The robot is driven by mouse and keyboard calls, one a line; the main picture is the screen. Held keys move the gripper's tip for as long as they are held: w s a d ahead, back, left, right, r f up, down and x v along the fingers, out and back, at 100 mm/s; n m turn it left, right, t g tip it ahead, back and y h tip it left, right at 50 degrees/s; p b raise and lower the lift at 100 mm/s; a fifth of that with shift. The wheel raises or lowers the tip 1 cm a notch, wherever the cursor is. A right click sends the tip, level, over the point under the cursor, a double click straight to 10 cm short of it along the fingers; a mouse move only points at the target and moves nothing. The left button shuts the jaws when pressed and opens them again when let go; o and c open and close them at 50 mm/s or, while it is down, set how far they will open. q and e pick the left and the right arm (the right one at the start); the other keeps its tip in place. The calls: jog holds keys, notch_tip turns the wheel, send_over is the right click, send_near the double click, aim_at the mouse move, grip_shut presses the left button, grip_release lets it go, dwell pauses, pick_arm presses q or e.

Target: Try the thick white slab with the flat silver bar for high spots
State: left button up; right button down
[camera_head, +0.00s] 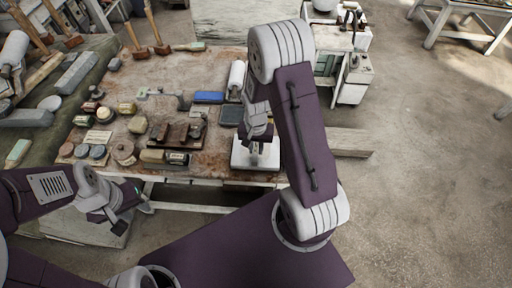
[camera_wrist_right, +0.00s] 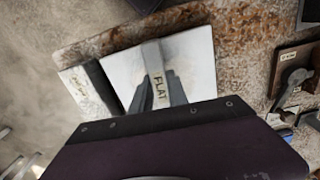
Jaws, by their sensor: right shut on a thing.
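The thick white slab (camera_head: 241,159) lies at the table's front right corner, and its pale face fills the middle of the right wrist view (camera_wrist_right: 193,62). My right gripper (camera_head: 255,148) is directly over it. In the right wrist view its fingers (camera_wrist_right: 162,92) are shut on the flat silver bar (camera_wrist_right: 152,55), which carries a label reading FLAT. The bar runs over the slab towards its far edge. I cannot tell whether it touches the slab. My left gripper (camera_head: 130,212) is empty in front of the table, low down, with its fingers apart.
The worktable (camera_head: 205,65) holds many tools and blocks left of the slab, including a blue box (camera_head: 209,97), a dark square plate (camera_head: 231,115) and a brown wooden rack (camera_head: 176,134). A white roll (camera_head: 236,78) stands behind. Open floor lies to the right.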

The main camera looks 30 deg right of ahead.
jog(key=shift+f+b, duration=0.45)
jog(key=shift+f, duration=0.25)
jog(key=shift+r, duration=0.1)
jog(key=shift+w+d+r+p, duration=0.1)
jog(key=shift+w+d+p, duration=0.2)
jog(key=shift+w, duration=0.1)
jog(key=shift+w+d, duration=0.35)
jog(key=shift+w, duration=0.15)
jog(key=shift+s+a, duration=0.65)
jog(key=shift+s, duration=0.25)
jog(key=shift+s+a, duration=0.65)
jog(key=shift+s, duration=0.3)
